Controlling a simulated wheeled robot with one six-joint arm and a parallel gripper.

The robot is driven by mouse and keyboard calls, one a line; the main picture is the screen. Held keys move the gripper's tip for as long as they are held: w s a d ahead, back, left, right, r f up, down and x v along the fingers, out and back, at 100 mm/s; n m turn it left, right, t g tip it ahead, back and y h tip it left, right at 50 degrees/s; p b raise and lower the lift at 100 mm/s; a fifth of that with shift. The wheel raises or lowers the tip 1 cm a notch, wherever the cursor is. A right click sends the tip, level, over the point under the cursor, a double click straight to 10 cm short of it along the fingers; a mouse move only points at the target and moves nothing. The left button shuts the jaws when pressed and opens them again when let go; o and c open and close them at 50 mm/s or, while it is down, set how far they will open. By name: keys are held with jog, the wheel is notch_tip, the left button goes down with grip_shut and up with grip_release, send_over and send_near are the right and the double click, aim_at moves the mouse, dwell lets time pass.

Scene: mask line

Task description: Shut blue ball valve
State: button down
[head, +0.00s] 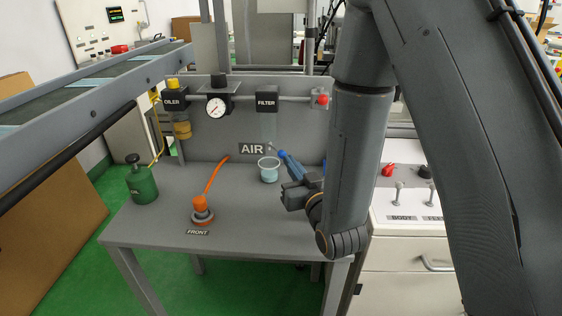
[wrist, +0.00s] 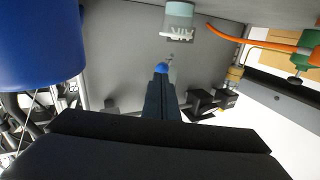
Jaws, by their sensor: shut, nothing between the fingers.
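A small bright blue part (head: 282,154), which may be the handle of the blue ball valve, shows below and right of the FILTER unit (head: 267,104). My gripper (wrist: 161,76) is shut and empty, its fingers a narrow dark bar. In the wrist view the small blue part (wrist: 161,67) is right at the fingertips; I cannot tell whether they touch. A large, cut-off blue shape (wrist: 38,38) fills the upper left of the wrist view; I cannot tell what it is. My arm hides the bench's right end in the head view.
A cup with pale blue contents (head: 269,172) stands just left of my gripper. A red knob (head: 322,99) is up right.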

jog(key=a+r+n+t+h+p, duration=0.2)
jog(key=a+r+n+h+p, duration=0.1)
jog(key=a+n+h+p, duration=0.3)
jog(key=s+a+n+g+h+p, duration=0.35)
jog(key=s+a+h, duration=0.25)
jog(key=s, duration=0.3)
jog(key=p, duration=0.2)
send_near(278, 152)
jog(key=w+f, duration=0.1)
jog(key=w, duration=0.3)
jog(key=shift+w+d+f+m+t+p, duration=0.25)
jog(key=shift+d+m+t+p, duration=0.1)
jog(key=shift+d+m, duration=0.15)
jog(key=shift+n, duration=0.25)
